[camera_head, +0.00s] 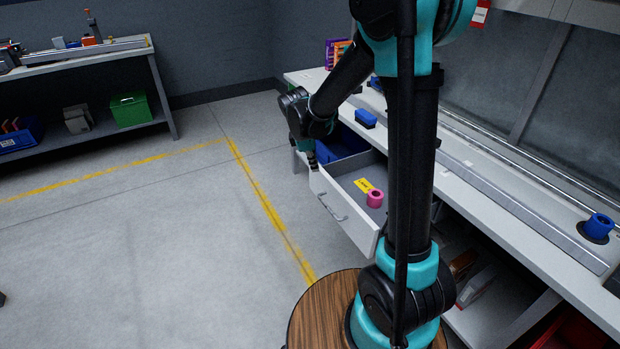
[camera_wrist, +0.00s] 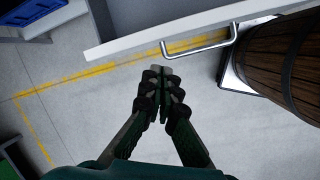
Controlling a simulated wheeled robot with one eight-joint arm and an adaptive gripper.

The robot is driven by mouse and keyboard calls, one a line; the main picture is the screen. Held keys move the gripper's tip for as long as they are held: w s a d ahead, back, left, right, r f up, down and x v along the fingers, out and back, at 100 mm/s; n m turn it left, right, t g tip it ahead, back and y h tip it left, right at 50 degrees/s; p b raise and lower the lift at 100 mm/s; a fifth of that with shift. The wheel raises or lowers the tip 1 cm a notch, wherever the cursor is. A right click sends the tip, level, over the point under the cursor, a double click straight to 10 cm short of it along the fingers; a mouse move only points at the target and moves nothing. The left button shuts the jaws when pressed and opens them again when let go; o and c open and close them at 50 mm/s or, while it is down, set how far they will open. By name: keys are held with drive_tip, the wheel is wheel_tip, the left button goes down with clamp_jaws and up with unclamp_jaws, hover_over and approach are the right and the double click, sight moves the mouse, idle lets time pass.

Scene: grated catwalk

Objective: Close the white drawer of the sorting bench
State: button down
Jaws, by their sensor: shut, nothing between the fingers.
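The white drawer (camera_head: 343,216) of the sorting bench (camera_head: 503,219) stands pulled out, with a metal handle (camera_head: 331,208) on its front. Inside it lie a pink ring-shaped piece (camera_head: 375,198) and a yellow label (camera_head: 363,185). My gripper (camera_head: 312,163) is at the far end of the drawer front, close to its top edge; I cannot tell whether it touches. In the wrist view my gripper (camera_wrist: 163,72) is shut and empty, and the drawer front (camera_wrist: 190,32) with its handle (camera_wrist: 200,47) crosses above the fingertips. My arm hides part of the drawer's near side.
A blue bin (camera_head: 341,145) is beside the drawer's far side. A blue piece (camera_head: 366,118) and a blue roll (camera_head: 599,226) stand on the benchtop. A wooden barrel (camera_wrist: 285,60) is near the handle. The floor (camera_head: 150,240) before the drawer is clear.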

drive_tip(key=w+a+f+n+h, duration=0.1)
drive_tip(key=w+a+f+n, duration=0.2)
drive_tip(key=w+a+n, duration=0.4)
drive_tip(key=m, duration=0.1)
hover_over(315, 185)
drive_tip(key=s+a, duration=0.1)
drive_tip(key=a, duration=0.1)
drive_tip(key=shift+s+f, duration=0.1)
drive_tip(key=shift+f, duration=4.55)
drive_tip(key=w+d, duration=0.4)
drive_tip(key=d, duration=0.4)
drive_tip(key=w+d, duration=0.4)
drive_tip(key=d, duration=0.5)
drive_tip(key=w+d, duration=0.4)
drive_tip(key=d, duration=0.5)
drive_tip(key=shift+w+d, duration=0.1)
drive_tip(key=shift+d, duration=0.2)
